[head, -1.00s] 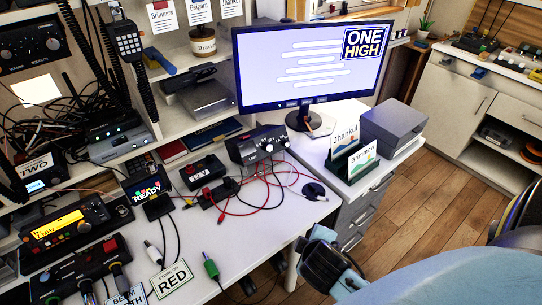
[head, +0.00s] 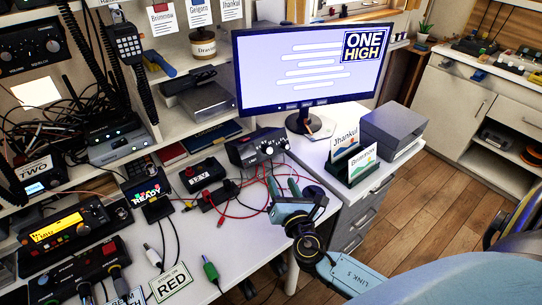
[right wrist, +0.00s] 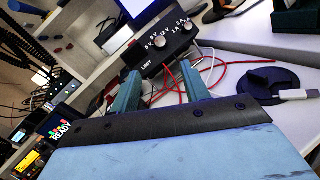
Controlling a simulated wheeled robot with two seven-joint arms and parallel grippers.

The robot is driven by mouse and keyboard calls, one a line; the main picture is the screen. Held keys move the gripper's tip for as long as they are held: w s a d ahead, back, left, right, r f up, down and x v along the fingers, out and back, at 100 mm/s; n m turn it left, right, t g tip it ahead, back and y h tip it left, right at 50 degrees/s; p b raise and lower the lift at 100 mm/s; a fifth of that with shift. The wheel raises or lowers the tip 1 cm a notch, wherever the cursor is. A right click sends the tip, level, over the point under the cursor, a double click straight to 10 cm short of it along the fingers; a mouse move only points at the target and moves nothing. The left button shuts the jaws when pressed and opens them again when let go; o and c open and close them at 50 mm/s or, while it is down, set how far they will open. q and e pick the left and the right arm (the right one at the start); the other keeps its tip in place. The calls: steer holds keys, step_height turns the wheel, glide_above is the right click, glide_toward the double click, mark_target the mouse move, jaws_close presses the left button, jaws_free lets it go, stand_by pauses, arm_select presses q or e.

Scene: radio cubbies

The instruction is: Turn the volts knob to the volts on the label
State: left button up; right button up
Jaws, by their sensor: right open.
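A black power box (head: 257,147) stands on the desk in front of the monitor. In the right wrist view its face (right wrist: 146,52) has two light knobs, with volt marks around the left knob (right wrist: 160,42) and amp marks around the right knob (right wrist: 187,25). I cannot tell exactly where the volts knob points. No label giving the volts is clearly readable. My right gripper (head: 284,187) is open and empty, over the desk's front part, nearer to me than the box. Its two fingers are spread below the box in the wrist view (right wrist: 161,84). My left gripper is out of view.
Red, white and black cables (head: 262,203) lie loose in front of the box. A small black box with a display (head: 203,174) stands left of it. The monitor (head: 309,68) is behind. A green card holder (head: 350,162) and grey box (head: 392,130) stand right.

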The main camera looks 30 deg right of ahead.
mark_target(269, 152)
steer(key=x, duration=1.1)
steer(key=shift+b, duration=0.4)
steer(key=shift+w+d, duration=0.15)
steer(key=shift+w, duration=0.3)
steer(key=c, duration=1)
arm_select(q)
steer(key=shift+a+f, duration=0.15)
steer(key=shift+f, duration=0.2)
